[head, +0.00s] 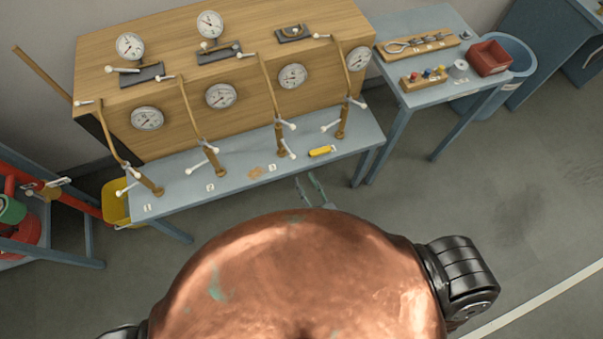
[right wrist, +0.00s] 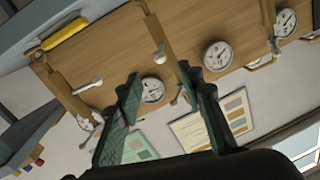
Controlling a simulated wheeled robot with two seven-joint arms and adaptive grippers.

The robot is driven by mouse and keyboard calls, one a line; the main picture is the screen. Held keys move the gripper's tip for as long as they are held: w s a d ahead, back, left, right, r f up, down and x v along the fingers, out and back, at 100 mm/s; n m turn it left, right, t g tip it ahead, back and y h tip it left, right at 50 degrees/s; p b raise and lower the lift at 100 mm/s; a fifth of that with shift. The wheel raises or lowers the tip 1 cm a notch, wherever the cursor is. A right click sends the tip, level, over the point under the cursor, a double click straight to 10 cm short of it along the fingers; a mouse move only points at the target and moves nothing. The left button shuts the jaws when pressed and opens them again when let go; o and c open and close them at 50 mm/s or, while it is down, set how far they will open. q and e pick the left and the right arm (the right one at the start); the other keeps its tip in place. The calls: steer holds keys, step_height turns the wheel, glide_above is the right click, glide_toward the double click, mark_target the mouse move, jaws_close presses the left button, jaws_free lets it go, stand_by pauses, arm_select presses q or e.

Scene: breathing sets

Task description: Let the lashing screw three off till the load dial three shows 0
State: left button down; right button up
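Lashing screw three (head: 281,137) is a brass-coloured upright with white-tipped handles, behind the label 3 on the blue bench. In the right wrist view, which is turned over, it comes down from the top (right wrist: 157,32). Load dial three (head: 293,76) is a round white gauge on the wooden panel, right of this screw's rod. In the right wrist view the dial (right wrist: 152,90) shows between my fingers; its reading is too small to tell. My right gripper (head: 312,188) has green fingers, open and empty, in front of the bench, apart from the screw. My left gripper is out of view.
Similar screws stand left (head: 213,158) and right (head: 341,122) of it. A yellow tool (head: 322,151) lies on the bench between screws three and four. A side table (head: 440,93) with small parts stands at the right. The grey floor in front is clear.

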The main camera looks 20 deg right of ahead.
steer(key=shift+s, duration=0.1)
steer(key=shift+c, duration=0.2)
